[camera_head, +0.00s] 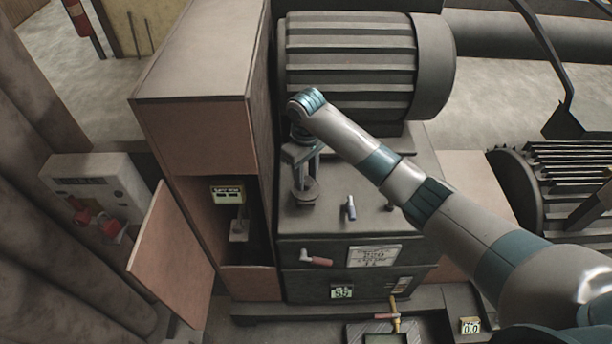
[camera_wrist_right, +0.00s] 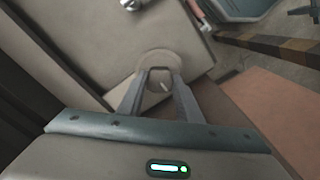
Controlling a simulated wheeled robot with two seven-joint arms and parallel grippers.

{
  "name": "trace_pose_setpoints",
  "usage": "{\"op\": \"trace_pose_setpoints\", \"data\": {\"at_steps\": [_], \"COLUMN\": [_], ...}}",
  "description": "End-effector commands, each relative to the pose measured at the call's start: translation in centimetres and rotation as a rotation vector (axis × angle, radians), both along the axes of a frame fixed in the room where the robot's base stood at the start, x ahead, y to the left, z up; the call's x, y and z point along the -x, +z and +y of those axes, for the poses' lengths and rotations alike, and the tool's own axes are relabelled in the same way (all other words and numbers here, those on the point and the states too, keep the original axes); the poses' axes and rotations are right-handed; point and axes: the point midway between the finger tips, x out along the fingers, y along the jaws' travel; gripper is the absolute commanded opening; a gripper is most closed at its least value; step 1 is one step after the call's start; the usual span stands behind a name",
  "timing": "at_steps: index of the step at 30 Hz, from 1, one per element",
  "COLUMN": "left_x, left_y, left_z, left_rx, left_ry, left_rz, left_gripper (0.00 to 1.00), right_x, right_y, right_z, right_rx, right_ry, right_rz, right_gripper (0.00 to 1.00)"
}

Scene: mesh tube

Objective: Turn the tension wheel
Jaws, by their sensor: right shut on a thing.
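The tension wheel, seemingly the small round grey wheel (camera_head: 303,198), sits on the flat top of the dark machine (camera_head: 420,170). My right gripper (camera_head: 304,178) points down from above with its fingers at the wheel. In the right wrist view, the fingers of the right gripper (camera_wrist_right: 160,78) close around a small part at the middle of the round disc (camera_wrist_right: 158,58). The fingers partly hide what they hold. My left gripper is not in view.
A large ribbed motor (camera_head: 350,65) stands close behind the wheel. A tall cabinet (camera_head: 200,110) with an open door (camera_head: 172,255) is on the left. A small blue-grey lever (camera_head: 350,208) stands right of the wheel. A red-handled lever (camera_head: 318,261) is on the front face.

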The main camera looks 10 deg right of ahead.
Motion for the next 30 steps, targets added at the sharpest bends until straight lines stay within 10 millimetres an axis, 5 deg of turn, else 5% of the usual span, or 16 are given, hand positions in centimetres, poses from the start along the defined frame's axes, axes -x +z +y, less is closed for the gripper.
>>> {"op": "trace_pose_setpoints", "data": {"at_steps": [11, 12, 14, 30], "left_x": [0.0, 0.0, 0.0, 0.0], "left_y": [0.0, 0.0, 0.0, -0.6], "left_z": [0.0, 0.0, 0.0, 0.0], "left_rx": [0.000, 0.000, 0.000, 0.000], "left_ry": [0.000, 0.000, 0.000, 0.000], "left_rz": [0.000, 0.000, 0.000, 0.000], "left_gripper": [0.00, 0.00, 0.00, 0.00], "right_x": [-0.2, -0.2, -0.2, -0.1], "right_y": [0.3, 0.3, 0.2, 1.1], "right_z": [-0.1, -0.1, 0.0, 0.0], "right_rx": [0.000, 0.000, 0.000, -0.001], "right_ry": [-0.005, -0.005, -0.005, -0.002], "right_rz": [-0.006, -0.006, -0.005, -0.004], "right_gripper": [0.09, 0.41, 0.50, 0.50]}}
